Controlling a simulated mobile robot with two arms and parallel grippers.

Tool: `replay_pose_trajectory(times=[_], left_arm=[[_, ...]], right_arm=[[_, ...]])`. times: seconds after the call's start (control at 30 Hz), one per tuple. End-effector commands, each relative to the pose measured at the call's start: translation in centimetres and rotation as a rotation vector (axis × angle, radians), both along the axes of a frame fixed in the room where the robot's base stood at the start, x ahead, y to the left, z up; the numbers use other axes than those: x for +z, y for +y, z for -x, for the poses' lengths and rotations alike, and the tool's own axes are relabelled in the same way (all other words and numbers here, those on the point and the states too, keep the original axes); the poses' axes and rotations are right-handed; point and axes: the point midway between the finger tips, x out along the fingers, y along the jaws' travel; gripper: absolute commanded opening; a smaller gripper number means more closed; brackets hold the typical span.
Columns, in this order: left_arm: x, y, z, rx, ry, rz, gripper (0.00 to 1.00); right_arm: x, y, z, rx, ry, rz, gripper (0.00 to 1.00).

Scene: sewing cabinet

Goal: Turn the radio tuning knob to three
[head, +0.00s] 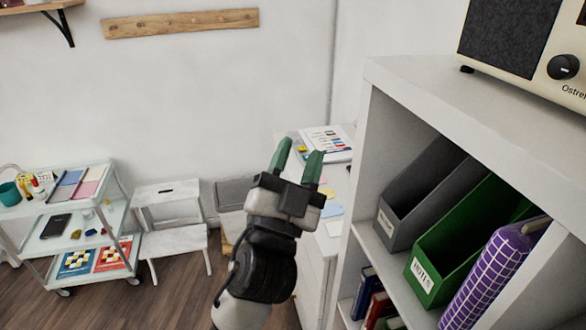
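The radio (520,45) stands on top of the white shelf cabinet at the upper right, cut off by the picture's edge. It has a dark speaker front and a cream face. A black round knob (563,67) with a light mark sits on the face, above lettering that begins "Ostre". Any scale numbers are too small to read or out of view. My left gripper (297,160) points upward in the middle, left of the cabinet and well apart from the radio. Its two green-tipped fingers are spread with nothing between them. My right gripper is not in view.
A white desk with papers stands behind my gripper. A cart (100,215) and step stool (172,235) are at left.

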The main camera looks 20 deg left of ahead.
Motion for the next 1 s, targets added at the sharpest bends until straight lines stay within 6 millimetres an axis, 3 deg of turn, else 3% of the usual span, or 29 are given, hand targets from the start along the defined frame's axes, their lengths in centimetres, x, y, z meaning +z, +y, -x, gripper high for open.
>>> replay_pose_trajectory(times=[0.2,0.57,0.83,0.93,1.0], left_arm=[[-2.2,0.9,-0.5,0.012,0.094,0.049,0.4],[-2.7,1.1,-0.6,0.016,0.114,0.059,0.4],[-2.7,1.1,-0.6,0.015,0.113,0.059,0.4],[-3.2,1.0,-0.9,0.014,0.125,0.057,0.4],[-4.9,0.8,-1.9,0.01,0.165,0.052,0.4]], right_arm=[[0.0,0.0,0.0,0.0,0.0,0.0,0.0],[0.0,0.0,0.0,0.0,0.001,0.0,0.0],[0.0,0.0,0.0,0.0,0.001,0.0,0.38],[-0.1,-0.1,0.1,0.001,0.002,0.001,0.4],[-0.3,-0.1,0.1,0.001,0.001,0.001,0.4]])
